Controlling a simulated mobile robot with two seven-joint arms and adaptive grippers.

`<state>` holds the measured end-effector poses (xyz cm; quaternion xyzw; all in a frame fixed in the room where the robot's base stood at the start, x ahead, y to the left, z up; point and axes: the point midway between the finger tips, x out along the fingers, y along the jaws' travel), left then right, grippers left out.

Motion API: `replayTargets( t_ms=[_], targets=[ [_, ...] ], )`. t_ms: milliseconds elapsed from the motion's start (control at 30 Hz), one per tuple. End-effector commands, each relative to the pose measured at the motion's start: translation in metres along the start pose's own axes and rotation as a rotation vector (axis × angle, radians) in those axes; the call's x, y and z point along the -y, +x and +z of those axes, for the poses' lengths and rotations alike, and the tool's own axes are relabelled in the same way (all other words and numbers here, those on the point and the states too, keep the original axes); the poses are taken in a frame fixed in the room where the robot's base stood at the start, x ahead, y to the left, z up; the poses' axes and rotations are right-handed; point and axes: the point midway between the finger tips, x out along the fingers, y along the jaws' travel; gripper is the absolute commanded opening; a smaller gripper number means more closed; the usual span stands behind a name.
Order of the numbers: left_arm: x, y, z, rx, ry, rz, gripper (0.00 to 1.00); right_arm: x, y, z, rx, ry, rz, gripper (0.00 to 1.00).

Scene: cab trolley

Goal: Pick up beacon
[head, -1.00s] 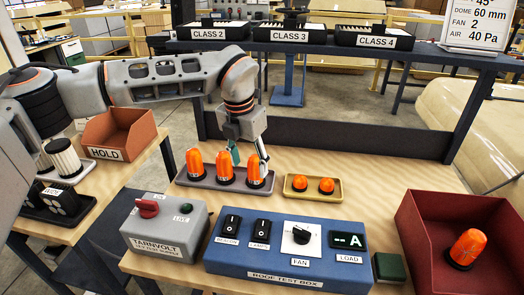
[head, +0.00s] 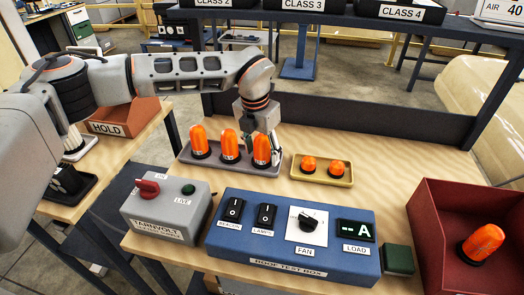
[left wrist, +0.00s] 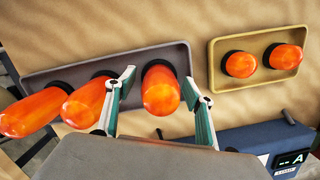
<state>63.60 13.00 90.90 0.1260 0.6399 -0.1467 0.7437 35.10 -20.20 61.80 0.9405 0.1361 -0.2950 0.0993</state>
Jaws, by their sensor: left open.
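Three tall orange beacons with black bases stand in a row on a grey tray: a left one (head: 199,140), a middle one (head: 230,144) and a right one (head: 262,149). The grey tray (head: 183,157) also shows in the left wrist view (left wrist: 130,57). My left gripper (head: 262,150) is open at the right beacon. In the left wrist view its two fingers (left wrist: 163,90) stand on either side of the right beacon (left wrist: 160,92), with gaps visible. A fourth tall beacon (head: 483,243) lies tilted in the red bin (head: 440,225). My right gripper is not in view.
A tan tray (head: 322,180) with two short orange beacons stands right of the grey tray. The blue roof test box (head: 230,255) and grey Tarnvolt box (head: 165,215) stand in front. The red-brown HOLD bin (head: 122,117) is at left. Bare tabletop lies at back right.

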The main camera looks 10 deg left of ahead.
Motion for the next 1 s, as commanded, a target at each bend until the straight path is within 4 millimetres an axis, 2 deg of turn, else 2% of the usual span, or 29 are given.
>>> replayTargets(
  t_ms=[233, 267, 400, 433, 767, 867, 1000],
  targets=[
    [0.0, 0.005, 0.0, 0.0, 0.0, 0.0, 0.53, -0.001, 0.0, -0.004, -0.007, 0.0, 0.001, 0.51],
    [0.0, 0.005, 0.0, 0.0, 0.0, 0.0, 0.5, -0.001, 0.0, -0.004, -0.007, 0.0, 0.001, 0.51],
    [0.0, 0.005, 0.0, 0.0, 0.0, 0.0, 0.14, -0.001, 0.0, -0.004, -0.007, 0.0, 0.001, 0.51],
    [0.0, 0.005, 0.0, 0.0, 0.0, 0.0, 0.09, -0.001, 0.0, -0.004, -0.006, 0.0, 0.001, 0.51],
    [0.0, 0.002, 0.001, 0.002, 0.0, 0.0, 0.09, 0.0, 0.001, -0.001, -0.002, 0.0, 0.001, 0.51],
    [0.0, -0.008, 0.003, 0.004, 0.0, 0.001, 0.09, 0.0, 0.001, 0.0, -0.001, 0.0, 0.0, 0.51],
    [-0.001, -0.033, 0.007, 0.005, 0.0, 0.001, 0.09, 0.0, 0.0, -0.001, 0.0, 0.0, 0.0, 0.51]
  ],
)
